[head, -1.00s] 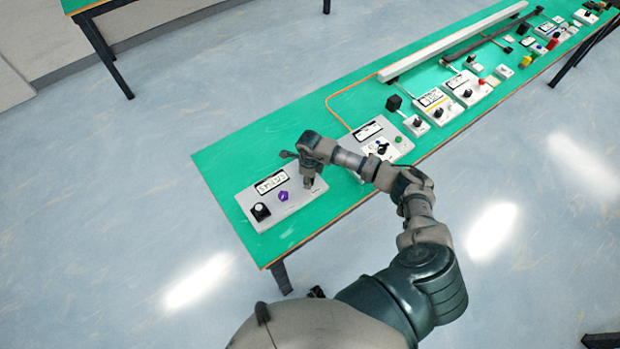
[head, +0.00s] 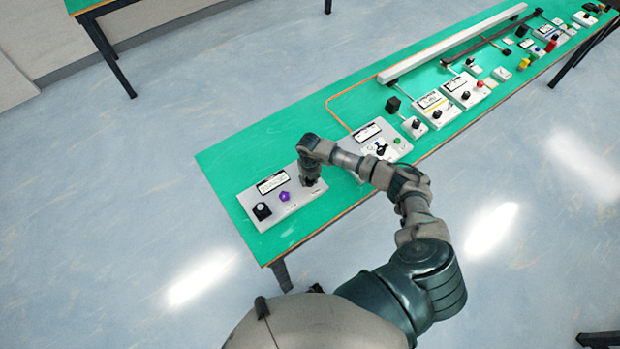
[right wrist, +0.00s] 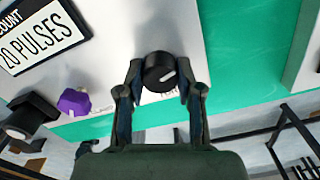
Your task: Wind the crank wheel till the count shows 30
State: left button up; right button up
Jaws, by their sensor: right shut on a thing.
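A grey panel (head: 301,202) lies at the near left end of the green table. Its white count display (head: 273,182) shows in the right wrist view (right wrist: 42,35) as "COUNT" and "20 PULSES", cut by the left edge. A round black knob with a white mark (right wrist: 160,70), seemingly the crank wheel, sits on the panel. My right gripper (right wrist: 160,78) points down at it, one finger on each side, shut on the knob. In the head view my right gripper (head: 311,183) hides the knob. My left gripper is not in view.
The panel also carries a purple knob (head: 284,196) and a black switch block with a white top (head: 262,211). A second panel with a display (head: 367,131) stands close to the right of my wrist. More small devices line the green table (head: 235,155) further right.

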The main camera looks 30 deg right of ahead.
jog(key=m, duration=0.1)
jog(key=m+p, duration=0.1)
jog(key=m, duration=0.2)
jog(key=shift+w+d+r+p, duration=0.1)
jog(key=shift+w+r+p, duration=0.25)
jog(key=shift+r, duration=0.05)
jog(key=shift+f+m+p, duration=0.1)
jog(key=shift+m+p, duration=0.45)
jog(key=shift+m, duration=0.95)
jog(key=o, duration=1)
jog(key=shift+o, duration=0.8)
jog(key=shift+s+f, duration=0.1)
jog(key=shift+f, duration=0.1)
notch_tip(320, 180, up, 12)
jog(key=shift+f, duration=0.1)
